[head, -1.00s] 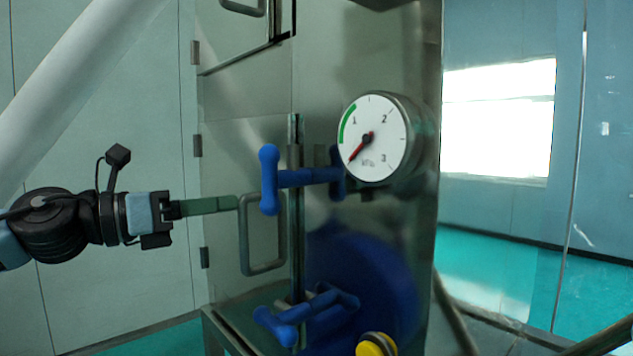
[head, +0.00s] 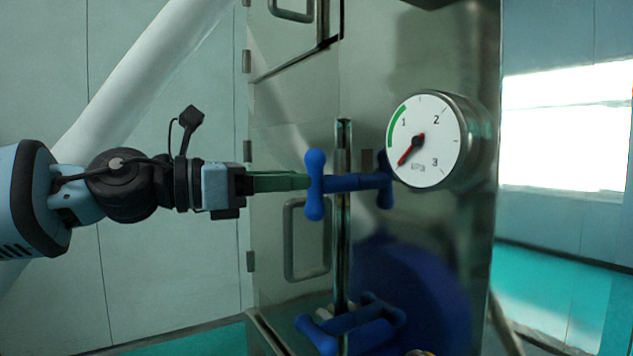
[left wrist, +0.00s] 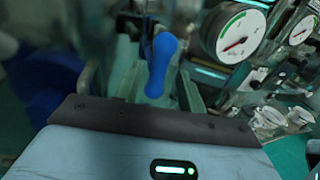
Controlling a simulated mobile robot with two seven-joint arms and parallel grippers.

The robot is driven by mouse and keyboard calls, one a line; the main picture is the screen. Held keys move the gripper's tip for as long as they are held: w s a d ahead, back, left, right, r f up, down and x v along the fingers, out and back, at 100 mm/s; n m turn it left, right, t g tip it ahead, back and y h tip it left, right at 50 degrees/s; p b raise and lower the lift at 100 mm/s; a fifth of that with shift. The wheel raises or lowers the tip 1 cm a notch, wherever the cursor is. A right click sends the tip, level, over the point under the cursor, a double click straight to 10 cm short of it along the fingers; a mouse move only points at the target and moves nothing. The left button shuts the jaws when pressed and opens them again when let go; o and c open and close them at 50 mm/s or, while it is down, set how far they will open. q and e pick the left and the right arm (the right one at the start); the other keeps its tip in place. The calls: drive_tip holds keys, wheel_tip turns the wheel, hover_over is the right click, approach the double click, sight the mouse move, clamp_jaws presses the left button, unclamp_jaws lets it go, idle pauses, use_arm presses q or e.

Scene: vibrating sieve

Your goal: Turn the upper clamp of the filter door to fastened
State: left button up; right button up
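The upper clamp (head: 315,186) is blue, with a knobbed crossbar standing upright at the end of a horizontal shaft across the filter door's edge. The filter door (head: 275,135) is a grey metal panel with a bar handle. My left gripper (head: 306,181) comes in level from the left, its green fingertips at the middle of the crossbar. In the left wrist view, the blue crossbar (left wrist: 161,62) stands between the two green fingers of my left gripper (left wrist: 156,82). The fingers look apart; firm contact is not clear. My right gripper is not in view.
A pressure gauge (head: 425,140) sticks out just right of the upper clamp. A lower blue clamp (head: 350,326) sits below on the same door edge. The door's bar handle (head: 290,240) is under my left gripper. Free room lies left of the cabinet.

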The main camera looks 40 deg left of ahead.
sight(315, 179)
use_arm(q)
drive_tip(key=shift+b+x, duration=0.35)
drive_tip(key=shift+x, duration=2)
clamp_jaws()
